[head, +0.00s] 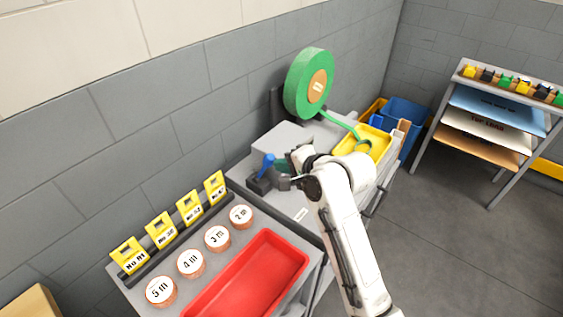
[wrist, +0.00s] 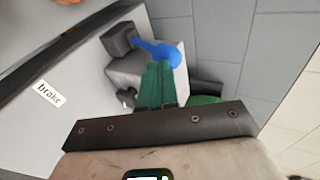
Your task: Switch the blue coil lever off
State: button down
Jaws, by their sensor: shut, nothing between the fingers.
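The blue lever (head: 267,161) stands on a small dark base (head: 258,184) on the grey bench. In the wrist view the lever (wrist: 166,50) has a rounded blue end and a thin arm reaching to a dark grey block (wrist: 118,40). My gripper (head: 281,166) is just right of the lever in the head view. Its green fingers are together and empty in the wrist view (wrist: 157,66). The fingertips overlap the lever's blue end there; I cannot tell whether they touch it. A large green coil (head: 303,67) stands upright behind my gripper.
A label reading "brake" (wrist: 48,93) is on the bench. Several yellow tags (head: 161,229), round metre-marked discs (head: 217,238) and a red tray (head: 252,275) are at the front left. A yellow tray (head: 350,145) lies behind my arm. A shelf rack (head: 497,130) stands right.

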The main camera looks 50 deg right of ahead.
jog(key=shift+w, duration=0.4)
jog(key=shift+w+r, duration=0.1)
